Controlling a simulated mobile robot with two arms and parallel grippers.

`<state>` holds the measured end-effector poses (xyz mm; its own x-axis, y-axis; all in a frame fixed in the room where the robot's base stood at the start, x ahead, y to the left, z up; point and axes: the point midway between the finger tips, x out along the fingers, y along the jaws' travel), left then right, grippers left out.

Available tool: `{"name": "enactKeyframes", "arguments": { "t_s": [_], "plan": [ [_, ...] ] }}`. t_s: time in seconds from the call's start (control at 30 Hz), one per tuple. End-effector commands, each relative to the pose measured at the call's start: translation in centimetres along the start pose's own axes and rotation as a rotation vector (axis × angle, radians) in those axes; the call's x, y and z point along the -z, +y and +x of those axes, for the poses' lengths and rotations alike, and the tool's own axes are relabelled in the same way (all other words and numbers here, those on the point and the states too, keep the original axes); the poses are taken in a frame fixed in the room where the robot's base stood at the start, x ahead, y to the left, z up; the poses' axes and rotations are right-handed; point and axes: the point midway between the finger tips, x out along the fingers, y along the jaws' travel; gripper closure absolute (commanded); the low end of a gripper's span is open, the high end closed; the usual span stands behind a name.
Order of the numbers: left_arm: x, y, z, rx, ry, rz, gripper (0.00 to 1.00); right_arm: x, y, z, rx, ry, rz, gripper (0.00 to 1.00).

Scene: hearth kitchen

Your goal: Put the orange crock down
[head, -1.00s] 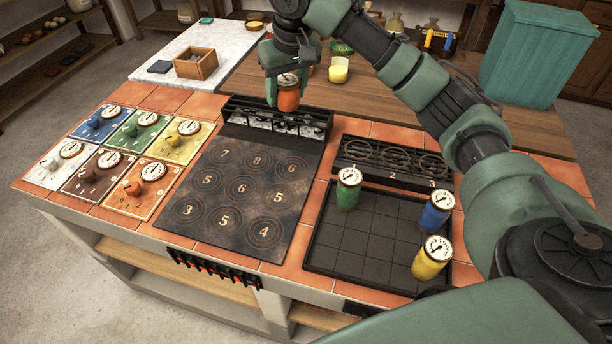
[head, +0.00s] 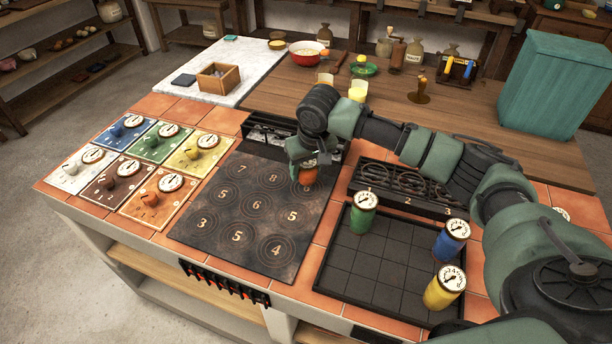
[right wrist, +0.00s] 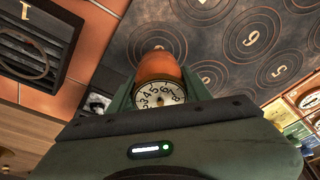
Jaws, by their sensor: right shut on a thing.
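The orange crock (head: 310,176), with a round dial on its lid, is shut in my right gripper (head: 304,168). In the right wrist view the orange crock (right wrist: 160,68) sits between the fingers, its dial facing the camera. In the head view it is at the far right part of the dark hob plate (head: 215,237) with numbered rings. I cannot tell whether its base touches the plate. The ring beneath it is largely hidden. My left gripper is not in view.
A dark gridded tray (head: 376,262) holds a green crock (head: 363,218), a blue crock (head: 450,245) and a yellow crock (head: 443,291). A three-ring rack (head: 407,193) lies behind it. Dial panels (head: 158,194) lie left of the plate. Most rings are bare.

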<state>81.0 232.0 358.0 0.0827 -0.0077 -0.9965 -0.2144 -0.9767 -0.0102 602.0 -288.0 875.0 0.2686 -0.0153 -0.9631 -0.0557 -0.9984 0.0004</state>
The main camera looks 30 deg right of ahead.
Motion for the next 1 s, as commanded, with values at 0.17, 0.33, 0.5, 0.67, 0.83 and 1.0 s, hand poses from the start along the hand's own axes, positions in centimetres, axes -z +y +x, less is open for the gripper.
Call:
{"name": "enactKeyframes", "arguments": {
  "t_s": [0.17,0.33,0.5,0.67,0.83,1.0],
  "plan": [
    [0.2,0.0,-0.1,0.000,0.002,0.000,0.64,-0.7,0.0,2.5,0.000,-0.001,0.000,1.00],
    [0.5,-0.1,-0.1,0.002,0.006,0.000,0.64,-0.8,-0.1,2.9,0.001,0.001,-0.001,1.00],
    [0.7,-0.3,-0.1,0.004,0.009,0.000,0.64,-0.8,-0.1,2.9,0.001,0.000,-0.001,1.00],
    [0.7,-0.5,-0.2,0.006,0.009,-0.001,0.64,-0.9,0.0,3.1,0.000,-0.001,-0.001,0.32],
    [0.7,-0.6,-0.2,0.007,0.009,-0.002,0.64,-0.9,0.0,3.1,0.000,-0.001,-0.001,0.30],
    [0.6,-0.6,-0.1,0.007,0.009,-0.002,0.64,-0.9,0.0,3.0,0.000,-0.001,-0.001,0.30]
  ]
}}
